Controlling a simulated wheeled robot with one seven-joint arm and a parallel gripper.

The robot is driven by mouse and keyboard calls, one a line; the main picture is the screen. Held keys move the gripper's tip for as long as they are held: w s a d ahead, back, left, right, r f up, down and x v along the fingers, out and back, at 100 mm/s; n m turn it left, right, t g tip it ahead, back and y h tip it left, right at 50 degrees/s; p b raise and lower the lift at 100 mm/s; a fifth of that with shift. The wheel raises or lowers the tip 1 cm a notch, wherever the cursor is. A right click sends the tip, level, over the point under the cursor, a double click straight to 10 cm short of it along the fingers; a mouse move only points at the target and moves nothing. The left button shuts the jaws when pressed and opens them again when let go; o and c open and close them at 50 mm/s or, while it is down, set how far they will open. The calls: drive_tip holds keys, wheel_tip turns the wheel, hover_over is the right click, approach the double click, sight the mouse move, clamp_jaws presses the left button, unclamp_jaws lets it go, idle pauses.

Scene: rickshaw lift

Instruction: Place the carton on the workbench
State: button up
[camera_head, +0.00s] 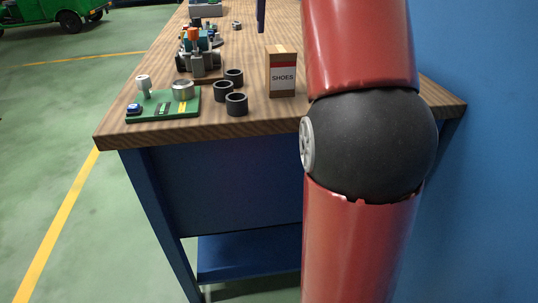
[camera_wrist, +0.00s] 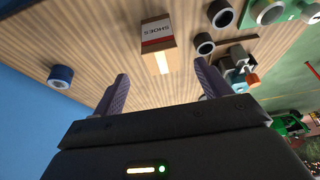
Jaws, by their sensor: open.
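The carton (camera_head: 282,74) is a small brown box with a red and white band marked SHOES. It stands upright on the wooden top of the workbench (camera_head: 160,127), right of several black rings. In the wrist view the carton (camera_wrist: 157,36) appears upside down, beyond the fingertips and roughly in line with the space between them. My gripper (camera_wrist: 162,82) has its two grey fingers spread wide, with nothing between them. The carton looks apart from both fingers. In the head view my red arm fills the right side, and the gripper is not visible there.
Black rings (camera_head: 237,104) stand close left of the carton. A dark blue ring (camera_wrist: 60,76) stands on the other side. A blue wall borders the bench's right.

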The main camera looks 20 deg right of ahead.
drive_tip(key=s+a+f+n, duration=0.1)
drive_tip(key=s+a+f, duration=0.3)
drive_tip(key=f, duration=0.6)
drive_tip(key=s+a+f+n, duration=0.1)
drive_tip(key=s+a+f, duration=0.4)
drive_tip(key=s+f, duration=0.4)
drive_tip(key=s+a+f+n+t+y, duration=0.1)
drive_tip(key=s+a+f, duration=0.3)
drive_tip(key=f, duration=0.6)
drive_tip(key=shift+s+a+f, duration=0.25)
drive_tip(key=shift+s+f, duration=0.05)
drive_tip(key=shift+s, duration=0.9)
